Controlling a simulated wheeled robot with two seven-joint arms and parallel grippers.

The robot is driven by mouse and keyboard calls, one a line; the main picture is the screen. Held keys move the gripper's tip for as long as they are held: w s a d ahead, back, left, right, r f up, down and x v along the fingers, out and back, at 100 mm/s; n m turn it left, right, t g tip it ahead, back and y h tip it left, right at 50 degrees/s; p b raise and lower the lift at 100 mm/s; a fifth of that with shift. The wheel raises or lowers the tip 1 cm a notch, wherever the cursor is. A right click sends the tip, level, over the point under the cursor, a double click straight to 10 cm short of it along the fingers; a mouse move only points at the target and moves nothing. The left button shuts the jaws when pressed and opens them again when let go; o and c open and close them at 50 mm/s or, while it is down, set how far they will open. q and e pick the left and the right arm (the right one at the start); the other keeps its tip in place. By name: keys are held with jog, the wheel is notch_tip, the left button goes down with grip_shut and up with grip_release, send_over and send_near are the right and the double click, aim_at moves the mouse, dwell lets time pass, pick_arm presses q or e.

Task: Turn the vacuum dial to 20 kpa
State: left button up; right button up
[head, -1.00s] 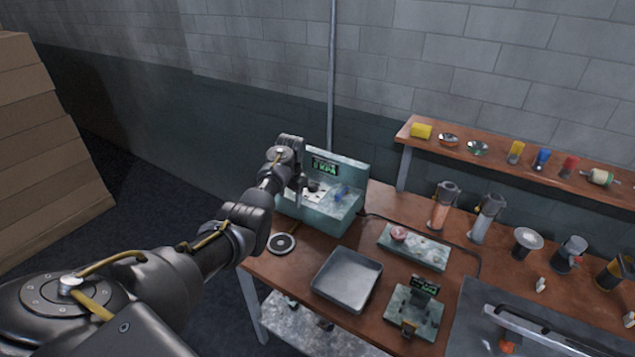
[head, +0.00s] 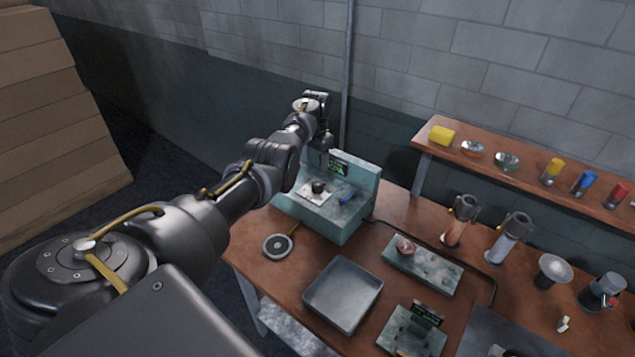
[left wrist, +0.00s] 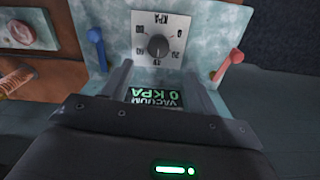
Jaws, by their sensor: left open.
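The teal vacuum box (head: 345,222) stands at the table's far left corner. Its round dark dial (head: 318,187) sits on a white scale plate and shows clearly from above. In the left wrist view the dial (left wrist: 158,46) is upside down, with a scale marked KPA around it. The green-lettered display (left wrist: 155,97) appears to read VACUUM 0 KPA. My left gripper (head: 325,148) is above the back of the box, apart from the dial. In the left wrist view its fingers (left wrist: 159,70) are open and empty, with the dial beyond them. My right gripper is out of view.
A blue lever (left wrist: 97,48) and a red lever (left wrist: 229,66) flank the dial. A round disc (head: 278,246), a grey tray (head: 343,294) and a teal block (head: 423,265) are on the table. A wall shelf (head: 480,165) holds several small items.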

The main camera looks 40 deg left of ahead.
aim_at(317, 185)
pick_arm(q)
notch_tip(317, 185, down, 10)
jog(key=b, duration=0.8)
jog(key=shift+w+d+r, duration=0.1)
jog(key=shift+w, duration=0.05)
jog(key=shift+f+b, duration=0.4)
jog(key=shift+b, duration=0.1)
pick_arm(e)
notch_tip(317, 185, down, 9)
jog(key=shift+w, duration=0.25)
pick_arm(q)
jog(key=shift+r, duration=0.1)
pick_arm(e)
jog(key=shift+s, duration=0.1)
pick_arm(q)
jog(key=c, duration=1)
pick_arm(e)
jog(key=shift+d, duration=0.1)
